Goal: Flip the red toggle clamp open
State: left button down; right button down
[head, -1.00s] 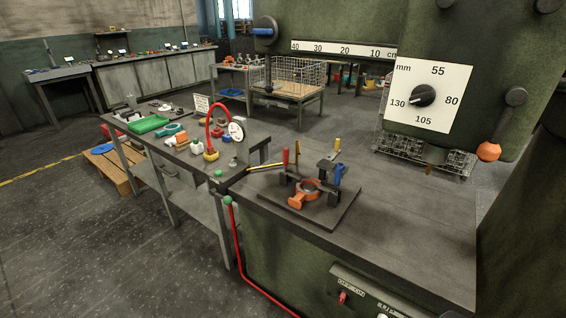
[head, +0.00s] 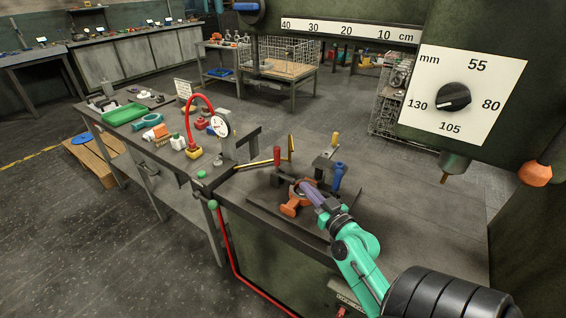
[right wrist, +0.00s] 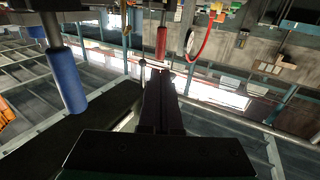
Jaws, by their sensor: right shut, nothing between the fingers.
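The red toggle clamp's handle (head: 277,156) stands upright at the back left of the dark fixture plate (head: 262,205) on the machine table. It also shows in the right wrist view (right wrist: 161,43), just beyond my fingertips. My right gripper (head: 304,187) reaches in over the fixture from the front right, its fingers shut and empty. In the right wrist view the closed fingers (right wrist: 160,80) point toward the red handle, with a gap that I cannot judge exactly. An orange casting (head: 290,209) sits in the fixture, partly hidden by the gripper. My left gripper is not in view.
A blue clamp handle (head: 338,177) stands close to the right of my fingers, also at left in the right wrist view (right wrist: 67,80). A yellow handle (head: 291,147) stands behind. The drill head (head: 455,165) hangs at right. The table's right part is clear.

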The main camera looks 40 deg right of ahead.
jog(key=p, duration=0.3)
send_near(279, 157)
jog(key=w, duration=0.4)
jog(key=w+d, duration=0.1)
jog(key=w, duration=0.1)
jog(key=shift+w+f, duration=0.1)
jog(key=shift+w, duration=0.3)
jog(key=shift+d, duration=0.1)
